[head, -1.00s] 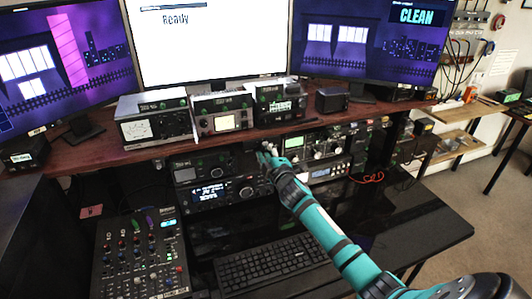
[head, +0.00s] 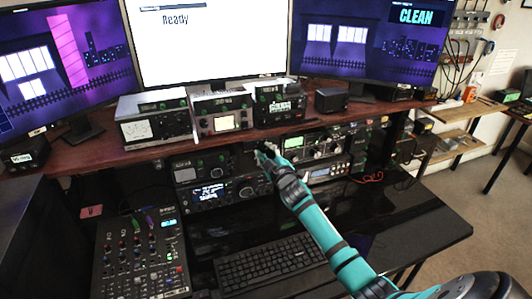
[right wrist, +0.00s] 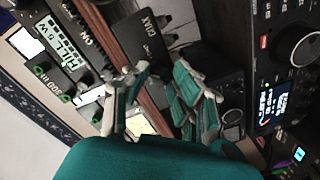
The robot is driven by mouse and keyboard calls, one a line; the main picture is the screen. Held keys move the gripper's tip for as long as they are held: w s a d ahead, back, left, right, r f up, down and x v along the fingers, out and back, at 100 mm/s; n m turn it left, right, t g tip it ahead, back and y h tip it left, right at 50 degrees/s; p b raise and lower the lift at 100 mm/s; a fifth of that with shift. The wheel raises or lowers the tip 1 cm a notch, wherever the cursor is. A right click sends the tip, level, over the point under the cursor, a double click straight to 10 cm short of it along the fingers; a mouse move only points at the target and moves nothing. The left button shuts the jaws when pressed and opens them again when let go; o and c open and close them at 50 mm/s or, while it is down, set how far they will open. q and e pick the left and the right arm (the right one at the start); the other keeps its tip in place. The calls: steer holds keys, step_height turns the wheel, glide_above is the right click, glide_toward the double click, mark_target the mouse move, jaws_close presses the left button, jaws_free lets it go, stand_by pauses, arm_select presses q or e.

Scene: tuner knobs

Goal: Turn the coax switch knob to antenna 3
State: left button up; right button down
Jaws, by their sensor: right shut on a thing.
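The coax switch is a dark box marked COAX (right wrist: 138,38) in the right wrist view, under the wooden shelf. In the head view it is mostly lost in shadow behind my right gripper (head: 263,154). My right gripper (right wrist: 160,88) is at the front of this box, shut on the coax switch knob. The fingers and hand hide the knob, so I cannot read which antenna it points to. My left gripper is not in view.
Radios (head: 221,192) are stacked left of the gripper, and more (head: 325,171) stand to its right. The shelf (head: 90,160) above carries several meters and tuners. A keyboard (head: 270,262) and mixer (head: 140,255) lie on the desk. The right screen reads CLEAN (head: 416,17).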

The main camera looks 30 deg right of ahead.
steer(key=shift+f, duration=0.15)
steer(key=c, duration=1.1)
jaws_free()
steer(key=v, duration=1.2)
